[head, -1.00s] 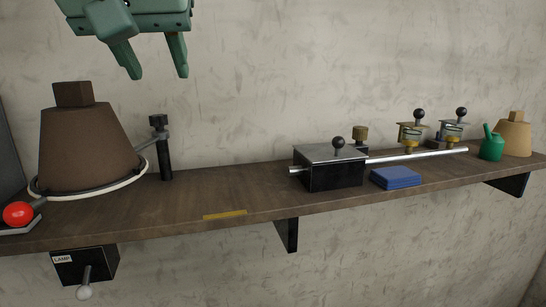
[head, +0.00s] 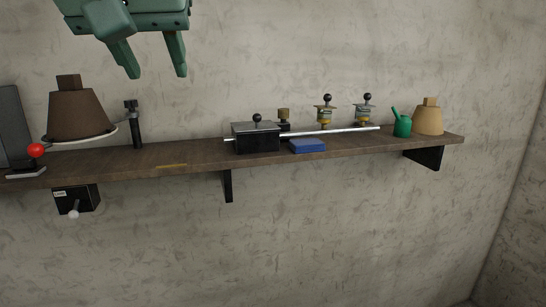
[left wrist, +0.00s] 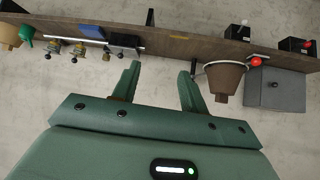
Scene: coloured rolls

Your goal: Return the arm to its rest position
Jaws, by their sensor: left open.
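My left gripper (head: 155,60) is green and hangs at the top left of the head view, in front of the bare wall above the shelf. Its two fingers are apart with nothing between them. It also shows in the left wrist view (left wrist: 160,72), where the fingers point toward the shelf (left wrist: 180,42) and touch nothing. The shelf appears upside down in that view. My right gripper is in neither view.
The wooden shelf (head: 200,155) carries a brown cone (head: 80,115), a black box (head: 256,138) with a metal rod, a blue block (head: 307,146), a green can (head: 402,126) and a tan cone (head: 429,120). A lamp switch box (head: 76,199) hangs below. The wall around is clear.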

